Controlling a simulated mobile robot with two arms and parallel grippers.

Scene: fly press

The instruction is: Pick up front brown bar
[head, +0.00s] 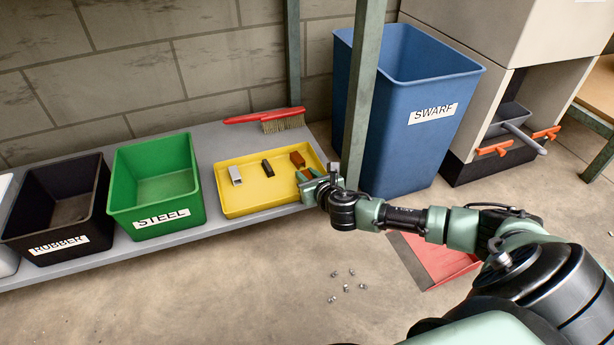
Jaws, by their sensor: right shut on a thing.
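My right gripper (306,176) reaches in from the right to the right side of the yellow tray (240,206). It is shut on the front brown bar (308,174), which shows only as a small brown patch between the fingers. Most of that bar is hidden by the gripper. A second brown bar (297,159) lies in the tray just behind the gripper. I cannot tell whether the held bar touches the tray floor. My left gripper is not in view.
In the tray also lie a black bar (267,168) and a silver bar (235,176). Left stand the green STEEL bin (155,205) and black RUBBER bin (55,215). A red brush (265,117) lies behind. A green post (360,95) and blue SWARF bin (405,145) stand close right.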

